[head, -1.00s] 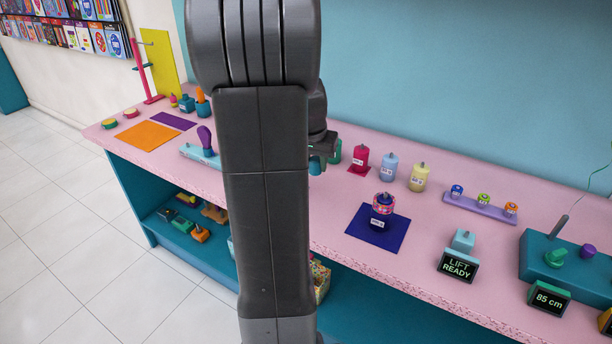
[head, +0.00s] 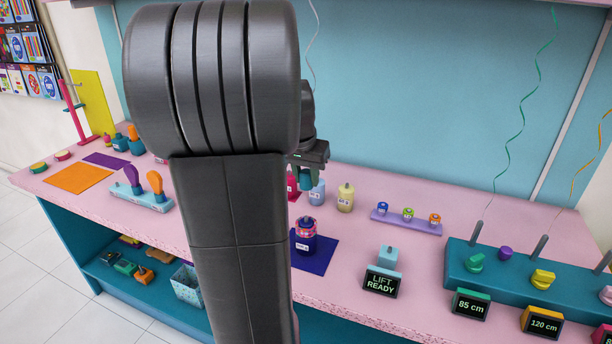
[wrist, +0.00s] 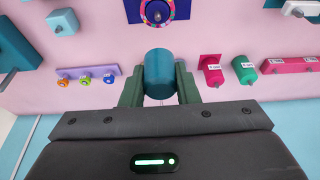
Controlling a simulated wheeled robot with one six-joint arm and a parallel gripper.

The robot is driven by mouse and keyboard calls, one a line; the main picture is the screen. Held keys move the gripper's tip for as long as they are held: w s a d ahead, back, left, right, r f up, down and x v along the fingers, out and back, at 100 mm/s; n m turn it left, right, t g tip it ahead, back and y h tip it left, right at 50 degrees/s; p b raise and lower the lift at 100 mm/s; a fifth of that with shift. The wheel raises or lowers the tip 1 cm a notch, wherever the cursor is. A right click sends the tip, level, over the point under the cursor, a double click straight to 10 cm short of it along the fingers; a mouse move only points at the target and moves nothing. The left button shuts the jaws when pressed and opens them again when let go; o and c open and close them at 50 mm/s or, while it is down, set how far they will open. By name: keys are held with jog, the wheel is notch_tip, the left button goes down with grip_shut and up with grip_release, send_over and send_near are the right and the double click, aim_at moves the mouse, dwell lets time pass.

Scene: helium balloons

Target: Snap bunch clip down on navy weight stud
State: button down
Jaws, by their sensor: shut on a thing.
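The navy weight (head: 305,245) stands upright on a navy mat (head: 318,258), with a pink patterned ring around its upper part. In the wrist view its stud (wrist: 157,16) shows at the top edge, inside the ring. My gripper (head: 307,174) is shut on a teal cylinder (wrist: 159,66), which looks like the bunch clip. The cylinder also shows in the head view (head: 306,181). It is held above the counter, apart from the navy weight and, in the head view, behind it. A pale ribbon (head: 313,42) rises above my gripper. The cylinder's underside is hidden.
A lilac rack (head: 406,219) with small coloured pieces lies to the right. A "LIFT READY" display (head: 382,281) and a teal ribbon base (head: 510,270) stand further right. Pink counter shows between them.

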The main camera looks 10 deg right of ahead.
jog(key=shift+f, duration=0.1)
jog(key=shift+f+b, duration=2.85)
jog(key=shift+f, duration=1)
jog(key=shift+f+b, duration=0.95)
jog(key=shift+f, duration=0.4)
jog(key=c, duration=1)
grip_release()
jog(key=shift+c, duration=0.2)
jog(key=shift+r, duration=0.1)
jog(key=p+v, duration=0.5)
jog(key=v, duration=0.3)
jog(key=shift+p, duration=0.3)
